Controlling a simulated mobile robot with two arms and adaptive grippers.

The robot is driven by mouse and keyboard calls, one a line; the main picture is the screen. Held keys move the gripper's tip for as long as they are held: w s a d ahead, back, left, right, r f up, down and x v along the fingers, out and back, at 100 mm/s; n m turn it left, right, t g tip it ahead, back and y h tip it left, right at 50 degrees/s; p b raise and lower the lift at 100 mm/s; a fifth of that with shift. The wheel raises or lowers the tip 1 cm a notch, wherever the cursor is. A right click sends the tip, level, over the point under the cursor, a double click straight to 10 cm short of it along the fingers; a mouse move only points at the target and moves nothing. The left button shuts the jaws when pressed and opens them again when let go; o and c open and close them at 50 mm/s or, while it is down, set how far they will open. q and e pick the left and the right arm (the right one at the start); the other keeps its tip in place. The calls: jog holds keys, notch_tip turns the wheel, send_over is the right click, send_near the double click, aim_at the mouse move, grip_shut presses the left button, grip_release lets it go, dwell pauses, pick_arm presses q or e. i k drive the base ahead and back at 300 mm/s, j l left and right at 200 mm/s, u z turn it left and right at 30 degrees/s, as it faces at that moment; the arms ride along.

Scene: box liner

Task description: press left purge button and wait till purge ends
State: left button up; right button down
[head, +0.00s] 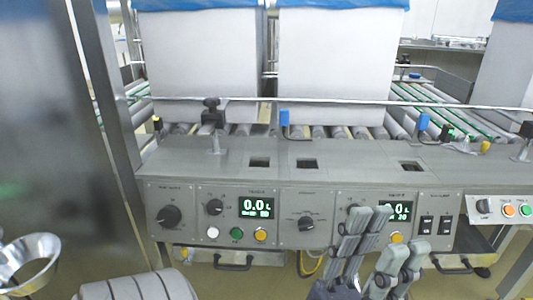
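The grey control panel (285,185) fronts the machine, with two similar dosing sections. The left section has a lit display (256,207) reading 0.0, a knob (214,207), and white (212,233), green (236,233) and orange (260,235) buttons below. Their labels are too small to read, so I cannot tell which is the purge button. My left gripper (398,230) is in front of the right section, its fingers apart and empty. It hides part of that section's display (399,210) and most of its buttons; an orange button (396,237) shows between the fingers. My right gripper is not in view.
Two white boxes with blue liners (207,50) (335,65) stand on the roller conveyor (300,131) behind the panel. A metal funnel-like ring (28,262) is at lower left. A small panel (502,209) with a knob and coloured buttons is at right. Handles (233,266) stick out below.

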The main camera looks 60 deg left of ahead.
aim_at(261, 234)
jog(key=u, duration=1.75)
